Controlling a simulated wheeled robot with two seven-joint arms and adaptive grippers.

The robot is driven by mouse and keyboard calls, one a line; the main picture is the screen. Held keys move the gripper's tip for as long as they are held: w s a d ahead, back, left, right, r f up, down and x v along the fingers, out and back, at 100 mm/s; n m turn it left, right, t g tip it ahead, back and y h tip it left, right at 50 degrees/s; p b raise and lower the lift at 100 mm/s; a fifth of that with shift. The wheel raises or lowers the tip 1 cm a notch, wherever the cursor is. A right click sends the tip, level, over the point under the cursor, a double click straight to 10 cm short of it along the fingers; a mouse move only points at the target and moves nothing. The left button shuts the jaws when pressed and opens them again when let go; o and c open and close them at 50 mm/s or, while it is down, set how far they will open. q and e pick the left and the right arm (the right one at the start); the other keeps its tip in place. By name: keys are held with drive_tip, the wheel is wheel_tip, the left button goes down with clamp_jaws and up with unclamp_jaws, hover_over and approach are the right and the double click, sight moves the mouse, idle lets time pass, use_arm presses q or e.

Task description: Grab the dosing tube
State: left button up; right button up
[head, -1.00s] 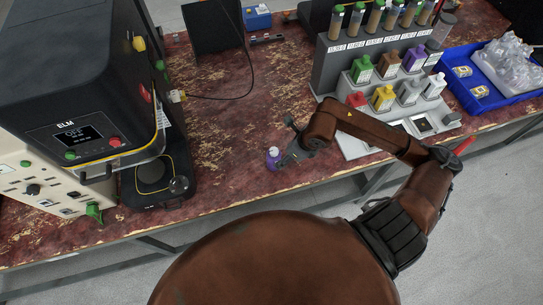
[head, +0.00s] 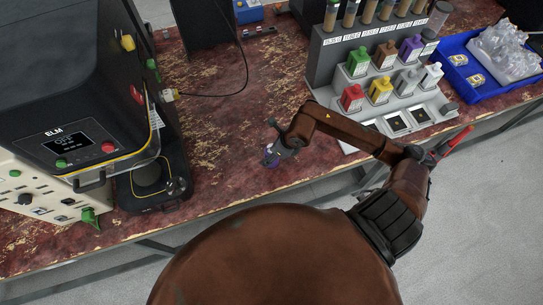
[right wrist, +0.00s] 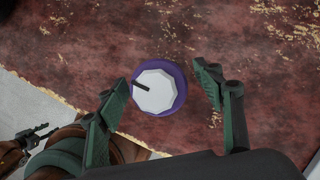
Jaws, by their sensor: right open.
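A round purple object with a white many-sided top and a short black mark (right wrist: 156,91), which I take to be the dosing tube, stands on the worn red tabletop. In the head view the same purple object (head: 269,160) is partly hidden by my right gripper (head: 274,149). In the right wrist view the right gripper (right wrist: 162,82) is open, with one green-black finger on each side of the object. A gap shows on both sides, wider on the right, and neither finger visibly touches it.
A black ELM machine (head: 83,125) stands at the left. A grey rack (head: 338,50) with capped tubes and coloured bottles stands at the right, beside a blue tray (head: 474,93). The tabletop (head: 220,110) between them is mostly clear.

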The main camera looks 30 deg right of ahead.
drive_tip(key=shift+c, duration=0.7)
drive_tip(key=c, duration=1.2)
drive_tip(key=shift+r, duration=0.15)
